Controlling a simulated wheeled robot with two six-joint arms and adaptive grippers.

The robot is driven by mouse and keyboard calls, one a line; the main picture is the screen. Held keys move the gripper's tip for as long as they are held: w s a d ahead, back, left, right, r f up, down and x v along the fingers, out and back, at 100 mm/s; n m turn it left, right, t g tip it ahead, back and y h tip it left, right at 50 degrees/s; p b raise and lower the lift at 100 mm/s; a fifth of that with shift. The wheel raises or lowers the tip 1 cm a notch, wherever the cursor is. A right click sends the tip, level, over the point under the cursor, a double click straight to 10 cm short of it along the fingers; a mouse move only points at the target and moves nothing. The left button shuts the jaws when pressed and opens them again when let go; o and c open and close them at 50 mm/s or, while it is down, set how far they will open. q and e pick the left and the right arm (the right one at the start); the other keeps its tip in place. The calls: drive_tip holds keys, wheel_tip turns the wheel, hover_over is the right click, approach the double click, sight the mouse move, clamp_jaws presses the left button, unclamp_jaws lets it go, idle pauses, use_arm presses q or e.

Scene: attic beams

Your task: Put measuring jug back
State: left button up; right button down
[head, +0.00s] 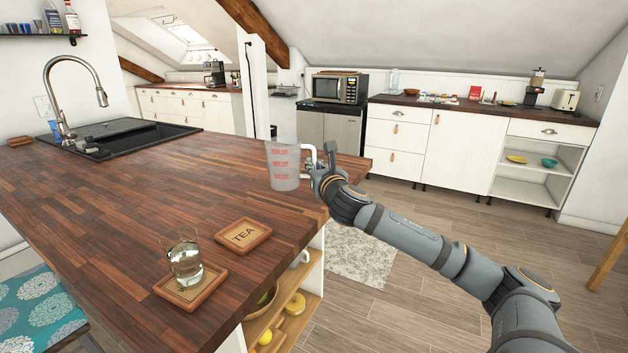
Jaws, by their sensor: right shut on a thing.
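The measuring jug (283,168) is clear with red markings and a pale handle on its right side. It is upright at the right part of the wooden counter (140,190); I cannot tell whether its base touches the top. My right gripper (318,168) comes in from the right and is shut on the jug at its handle. The fingertips are small and partly hidden by the handle. My left gripper is not in view.
A glass of water (185,265) stands on a wooden coaster, and a TEA coaster (243,235) lies near the counter's front edge. A black sink (130,137) with a tall tap is at the back left. Open shelves (314,280) sit under the counter's right end.

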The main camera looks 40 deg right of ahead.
drive_tip(key=shift+w+d+f, duration=0.5)
drive_tip(key=shift+w+f, duration=0.05)
drive_tip(key=shift+f, duration=0.25)
wheel_tip(320, 180, down, 3)
drive_tip(key=shift+d+f+b, duration=0.1)
drive_tip(key=shift+b, duration=0.5)
drive_tip(key=shift+w+f, duration=0.1)
drive_tip(key=shift+f, duration=0.2)
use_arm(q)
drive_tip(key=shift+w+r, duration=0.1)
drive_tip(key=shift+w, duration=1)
use_arm(e)
drive_tip(key=shift+r, duration=0.1)
drive_tip(key=c, duration=2)
unclamp_jaws()
drive_tip(key=o, duration=0.5)
drive_tip(key=shift+o, duration=0.3)
